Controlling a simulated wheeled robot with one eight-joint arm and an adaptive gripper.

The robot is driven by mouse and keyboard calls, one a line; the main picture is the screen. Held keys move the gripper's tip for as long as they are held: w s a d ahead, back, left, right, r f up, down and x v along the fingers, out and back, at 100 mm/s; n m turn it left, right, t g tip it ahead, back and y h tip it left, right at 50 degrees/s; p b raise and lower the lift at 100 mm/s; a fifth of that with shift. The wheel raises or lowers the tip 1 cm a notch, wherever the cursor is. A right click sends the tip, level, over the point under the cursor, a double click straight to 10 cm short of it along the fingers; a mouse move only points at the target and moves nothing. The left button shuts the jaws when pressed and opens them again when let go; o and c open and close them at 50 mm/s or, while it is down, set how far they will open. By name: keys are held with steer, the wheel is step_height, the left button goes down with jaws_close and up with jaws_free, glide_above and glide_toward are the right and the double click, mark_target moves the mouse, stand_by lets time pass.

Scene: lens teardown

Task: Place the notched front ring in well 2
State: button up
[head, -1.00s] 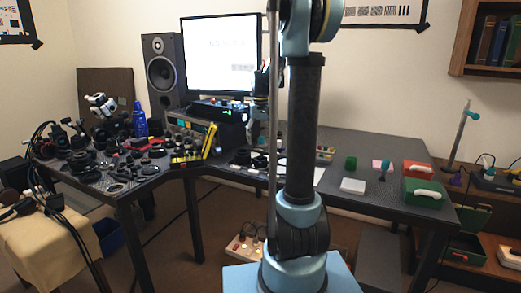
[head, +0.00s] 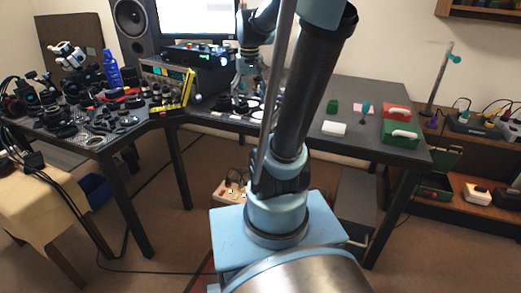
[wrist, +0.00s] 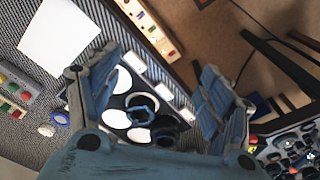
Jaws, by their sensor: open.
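In the wrist view my gripper (wrist: 158,88) is open, its two blue fingers apart with nothing held between them. Beyond the fingers lies a dark tray with pale round wells (wrist: 115,119). A small ring with a toothed, bluish edge (wrist: 141,108) sits in one of the wells. A black ring-like part (wrist: 168,131) lies beside it, partly hidden by the gripper body. I cannot tell for certain which is the notched front ring, and no well numbers are readable. In the head view the gripper's end is over the desk's middle, too small to make out.
Dark lens parts crowd the desk's left wing (head: 95,140). A white box (head: 333,129), a green block (head: 332,106) and red and green cases (head: 399,133) stand on the right. A monitor (head: 200,18) and instrument boxes stand behind. A white sheet (wrist: 60,38) shows in the wrist view.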

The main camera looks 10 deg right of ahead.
steer(key=s+f+t, duration=0.1)
steer(key=s+f, duration=1.1)
steer(key=s, duration=0.5)
steer(key=shift+f, duration=0.4)
steer(key=shift+s, duration=0.1)
